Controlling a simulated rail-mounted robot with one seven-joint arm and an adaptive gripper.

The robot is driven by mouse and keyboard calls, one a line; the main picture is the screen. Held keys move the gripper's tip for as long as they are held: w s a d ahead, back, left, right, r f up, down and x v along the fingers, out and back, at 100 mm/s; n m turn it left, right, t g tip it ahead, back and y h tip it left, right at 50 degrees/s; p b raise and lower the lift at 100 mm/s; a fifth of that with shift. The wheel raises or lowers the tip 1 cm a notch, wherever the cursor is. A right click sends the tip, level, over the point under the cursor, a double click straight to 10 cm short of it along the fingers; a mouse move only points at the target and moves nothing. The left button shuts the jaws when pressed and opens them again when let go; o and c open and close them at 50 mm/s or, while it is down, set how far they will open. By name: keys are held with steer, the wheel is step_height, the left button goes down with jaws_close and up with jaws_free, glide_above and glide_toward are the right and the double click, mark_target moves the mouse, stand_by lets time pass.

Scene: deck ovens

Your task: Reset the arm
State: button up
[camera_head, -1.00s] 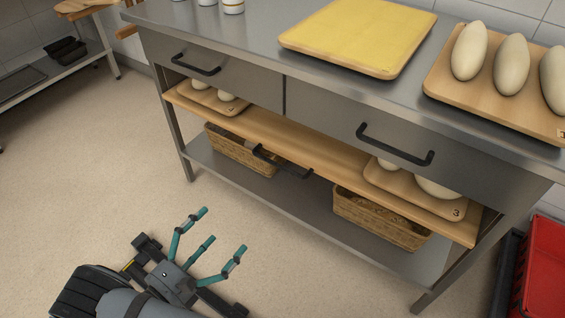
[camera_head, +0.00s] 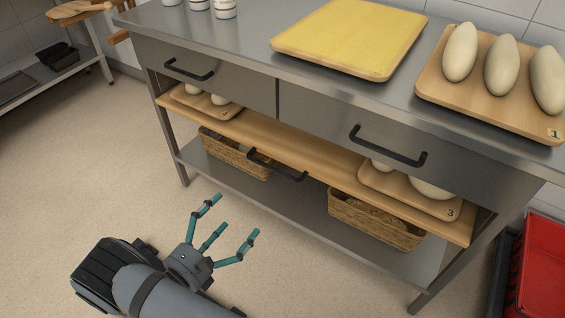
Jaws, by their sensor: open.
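My gripper (camera_head: 226,222) shows at the lower left of the head view, at the end of my grey arm. Its several teal fingers are spread open and point up and to the right. Nothing is between them. It is over the open floor in front of the steel workbench (camera_head: 310,98), apart from the bench and its lower shelf.
The bench has drawers with black handles (camera_head: 388,148) and a wooden shelf (camera_head: 318,152) with trays. Wicker baskets (camera_head: 375,216) stand below. A yellow-topped board (camera_head: 350,38) and a dough tray (camera_head: 482,98) lie on top. A red crate (camera_head: 540,268) stands right. Floor at left is clear.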

steer(key=v, duration=1)
steer(key=shift+b, duration=0.35)
